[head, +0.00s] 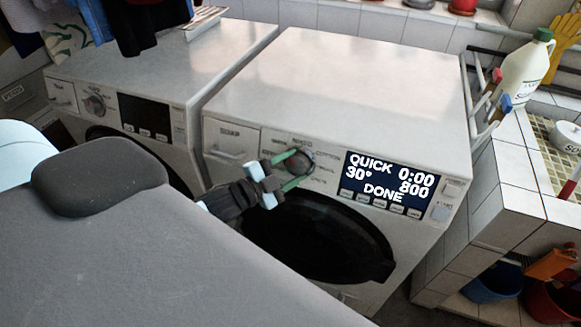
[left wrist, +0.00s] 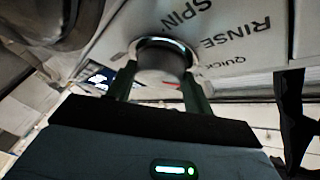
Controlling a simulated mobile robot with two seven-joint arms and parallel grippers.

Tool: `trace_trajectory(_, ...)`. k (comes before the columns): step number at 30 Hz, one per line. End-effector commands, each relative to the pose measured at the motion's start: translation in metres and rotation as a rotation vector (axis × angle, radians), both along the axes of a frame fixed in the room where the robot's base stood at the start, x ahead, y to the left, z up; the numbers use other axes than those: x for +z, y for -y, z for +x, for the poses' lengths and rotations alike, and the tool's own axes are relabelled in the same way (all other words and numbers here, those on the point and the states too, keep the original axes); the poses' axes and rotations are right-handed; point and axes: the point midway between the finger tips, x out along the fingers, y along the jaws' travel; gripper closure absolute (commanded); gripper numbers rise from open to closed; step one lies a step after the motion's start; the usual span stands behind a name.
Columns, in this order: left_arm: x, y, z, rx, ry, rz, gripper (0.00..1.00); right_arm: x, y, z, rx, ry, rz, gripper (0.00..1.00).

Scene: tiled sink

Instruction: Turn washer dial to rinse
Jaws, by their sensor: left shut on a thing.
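The washer (head: 375,85) on the right has a round dial (head: 299,162) on its front panel, left of a lit display (head: 390,184). The display reads QUICK, 30°, 0:00, 800 and DONE. My left gripper (head: 286,172) is shut on the dial, one finger on each side. In the left wrist view the grey dial (left wrist: 160,62) sits between the green fingers. A red mark shows low on the dial's right, on the side of the QUICK label. RINSE and SPIN are printed farther round. My right gripper is not in view.
A second washer (head: 165,80) stands to the left, with clothes (head: 135,22) hanging above its back. A soap drawer (head: 231,142) is left of the dial, and the dark round door (head: 325,236) is below. A tiled counter with a white bottle (head: 525,68) stands at right.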

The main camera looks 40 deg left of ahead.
Motion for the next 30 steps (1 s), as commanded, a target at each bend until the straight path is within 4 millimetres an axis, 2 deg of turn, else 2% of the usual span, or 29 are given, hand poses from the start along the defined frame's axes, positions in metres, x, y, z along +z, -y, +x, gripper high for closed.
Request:
trace_trajectory(8,-0.001,0.0,0.0,0.006,0.003,-0.02,0.71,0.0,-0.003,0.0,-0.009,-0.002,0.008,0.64)
trace_trajectory(14,-0.003,0.001,-0.001,0.036,0.019,-0.099,0.71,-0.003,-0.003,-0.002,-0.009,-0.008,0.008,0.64)
trace_trajectory(30,-0.007,0.004,-0.001,0.179,0.114,-0.5,0.71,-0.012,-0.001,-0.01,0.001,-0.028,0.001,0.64)
